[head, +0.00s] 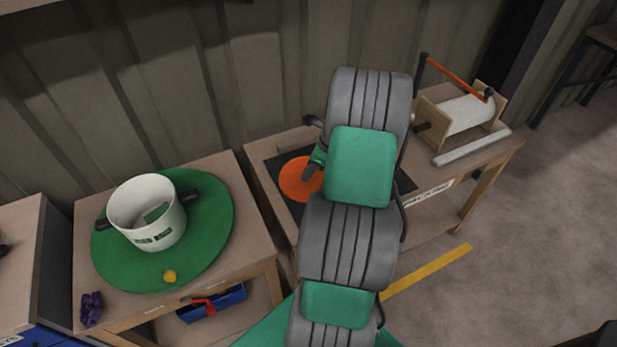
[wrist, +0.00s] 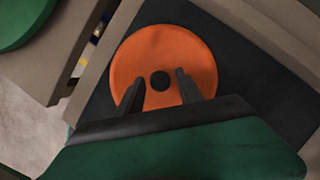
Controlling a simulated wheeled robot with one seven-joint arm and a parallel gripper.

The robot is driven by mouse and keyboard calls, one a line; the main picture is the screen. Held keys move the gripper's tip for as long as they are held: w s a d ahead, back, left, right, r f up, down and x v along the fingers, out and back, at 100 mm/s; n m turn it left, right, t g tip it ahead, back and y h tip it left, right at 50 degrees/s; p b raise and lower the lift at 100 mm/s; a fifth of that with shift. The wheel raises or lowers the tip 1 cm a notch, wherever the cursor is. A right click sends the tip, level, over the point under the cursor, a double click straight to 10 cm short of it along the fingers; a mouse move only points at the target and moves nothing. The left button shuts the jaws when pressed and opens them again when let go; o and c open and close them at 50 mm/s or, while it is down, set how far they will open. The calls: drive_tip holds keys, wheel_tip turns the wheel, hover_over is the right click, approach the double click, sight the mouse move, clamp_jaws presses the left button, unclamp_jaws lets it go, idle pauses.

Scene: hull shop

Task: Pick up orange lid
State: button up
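The orange lid (head: 298,180) lies on a black mat (head: 270,162) on the right-hand table in the head view. It is a flat orange disc with a dark round knob or hole at its middle, and my arm hides part of its right side. In the wrist view the lid (wrist: 192,55) fills the middle. My gripper (wrist: 158,84) is over the lid with its two dark fingers apart, one on each side below the dark centre. I cannot tell how high the fingertips are above the lid.
A roller device with an orange-red handle (head: 458,80) stands at the right table's far end. A gap separates the tables.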

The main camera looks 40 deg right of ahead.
clamp_jaws()
drive_tip(key=shift+r, duration=0.1)
idle(0.4)
